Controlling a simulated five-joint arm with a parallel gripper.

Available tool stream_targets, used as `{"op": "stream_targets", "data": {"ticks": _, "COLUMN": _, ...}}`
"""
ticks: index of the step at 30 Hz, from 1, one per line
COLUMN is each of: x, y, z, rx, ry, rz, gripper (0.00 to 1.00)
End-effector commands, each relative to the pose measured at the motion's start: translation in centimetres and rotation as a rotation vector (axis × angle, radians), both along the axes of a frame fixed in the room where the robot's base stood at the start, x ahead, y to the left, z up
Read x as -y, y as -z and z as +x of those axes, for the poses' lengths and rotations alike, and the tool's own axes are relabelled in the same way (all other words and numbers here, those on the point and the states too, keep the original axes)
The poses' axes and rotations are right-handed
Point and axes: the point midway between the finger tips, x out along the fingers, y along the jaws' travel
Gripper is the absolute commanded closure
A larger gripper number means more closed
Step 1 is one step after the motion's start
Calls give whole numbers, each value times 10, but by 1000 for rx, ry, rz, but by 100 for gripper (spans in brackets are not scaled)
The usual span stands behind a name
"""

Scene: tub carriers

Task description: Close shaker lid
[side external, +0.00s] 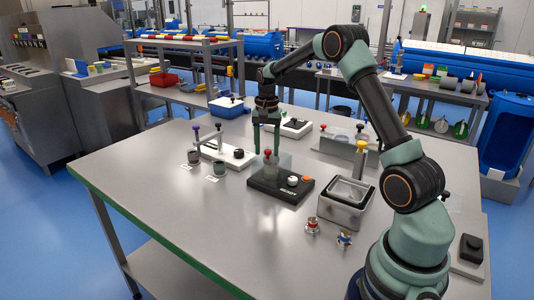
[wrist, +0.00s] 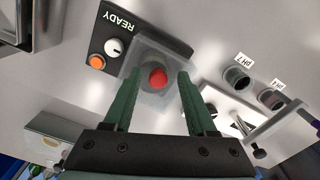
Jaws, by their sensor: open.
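The shaker (side external: 281,188) is a black box with a white knob, an orange button and the word READY; it also shows in the wrist view (wrist: 127,22). A clear, see-through lid (side external: 284,163) is at its back left end, with a red knob (side external: 267,154). In the wrist view the red knob (wrist: 158,78) lies between my fingers, over the clear lid. I cannot tell whether the lid is seated or tilted. My gripper (side external: 267,150) is open, pointing down, one finger on each side of the red knob. No contact shows.
A white stand (side external: 232,157) with two pH cups (side external: 219,168) is left of the shaker. A metal tub (side external: 345,205) stands to the right. The table's front left is clear.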

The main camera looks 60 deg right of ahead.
Motion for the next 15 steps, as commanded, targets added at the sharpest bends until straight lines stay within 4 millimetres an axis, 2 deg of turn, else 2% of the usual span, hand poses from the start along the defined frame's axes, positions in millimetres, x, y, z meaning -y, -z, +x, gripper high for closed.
{"op": "stream_targets", "data": {"ticks": 5, "x": 1, "y": -14, "z": 1, "rx": 4, "ry": 1, "rz": -3, "gripper": 43}}
{"op": "stream_targets", "data": {"ticks": 15, "x": 0, "y": -81, "z": 1, "rx": 5, "ry": 0, "rz": -2, "gripper": 43}}
